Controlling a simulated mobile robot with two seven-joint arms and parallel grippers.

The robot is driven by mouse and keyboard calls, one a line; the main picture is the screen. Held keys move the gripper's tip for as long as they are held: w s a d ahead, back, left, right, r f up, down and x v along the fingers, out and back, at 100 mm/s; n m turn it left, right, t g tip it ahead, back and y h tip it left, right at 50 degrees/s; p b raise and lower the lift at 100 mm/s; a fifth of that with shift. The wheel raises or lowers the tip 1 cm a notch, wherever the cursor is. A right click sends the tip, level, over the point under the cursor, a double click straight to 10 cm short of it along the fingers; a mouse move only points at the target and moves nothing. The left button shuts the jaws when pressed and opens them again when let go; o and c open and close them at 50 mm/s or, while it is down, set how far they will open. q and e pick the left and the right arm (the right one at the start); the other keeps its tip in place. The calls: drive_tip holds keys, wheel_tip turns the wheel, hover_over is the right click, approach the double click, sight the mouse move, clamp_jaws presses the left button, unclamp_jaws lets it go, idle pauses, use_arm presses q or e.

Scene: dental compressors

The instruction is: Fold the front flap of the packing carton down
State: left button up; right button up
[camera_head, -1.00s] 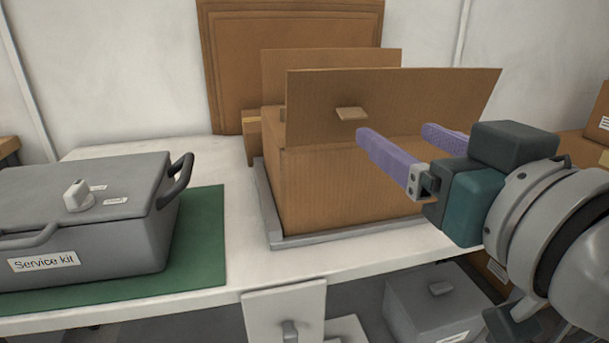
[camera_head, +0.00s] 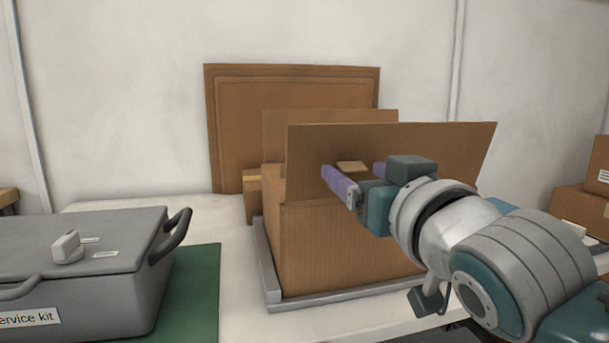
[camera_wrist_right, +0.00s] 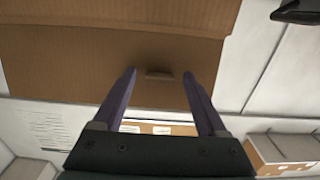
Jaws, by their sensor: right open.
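The packing carton (camera_head: 340,247) stands on a grey tray on the white table. Its front flap (camera_head: 420,150) stands up, with a small tab (camera_head: 352,167) sticking out of its face. A back flap (camera_head: 330,117) also stands up behind it. My right gripper (camera_head: 352,178) is open in front of the front flap, with its purple fingers to either side of the tab. In the right wrist view the tab (camera_wrist_right: 160,75) shows between the open fingertips, with gaps on both sides. I cannot tell whether the fingertips touch the flap. My left gripper is not in view.
A grey service kit case (camera_head: 90,265) stands on a green mat (camera_head: 203,290) to the left. Flat brown panels (camera_head: 230,95) lean on the wall behind the carton. More cartons (camera_head: 585,190) stand at the right. A strip of table between mat and tray is clear.

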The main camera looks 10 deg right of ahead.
drive_tip(key=shift+c, duration=0.2)
clamp_jaws()
idle(0.5)
idle(0.8)
